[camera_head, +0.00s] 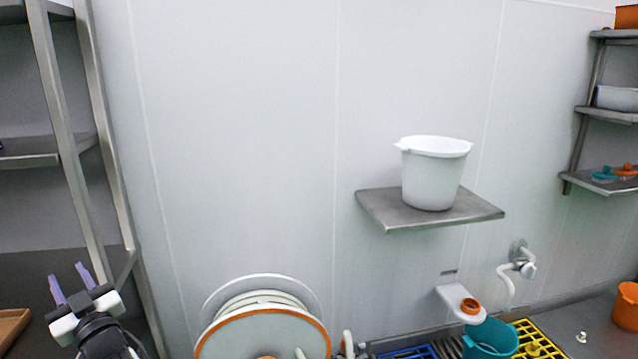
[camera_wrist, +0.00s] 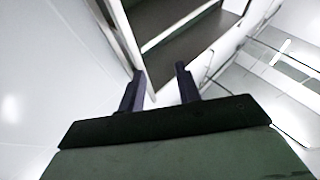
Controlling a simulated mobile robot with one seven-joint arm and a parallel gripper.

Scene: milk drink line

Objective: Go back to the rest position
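My gripper (camera_head: 70,284) is at the lower left in the head view, raised in front of the metal shelf rack. Its two purple fingers point up and stand apart with nothing between them. In the wrist view my gripper (camera_wrist: 157,85) also shows its two dark fingers spread with an empty gap. Behind the fingers the wrist view shows a rack with dark shelves and a pale wall. No object touches the gripper in either view.
A metal rack (camera_head: 66,150) stands at the left. A white bucket (camera_head: 432,175) sits on a wall shelf (camera_head: 385,207). A teal container (camera_head: 490,340) and an orange one (camera_head: 627,306) are at lower right.

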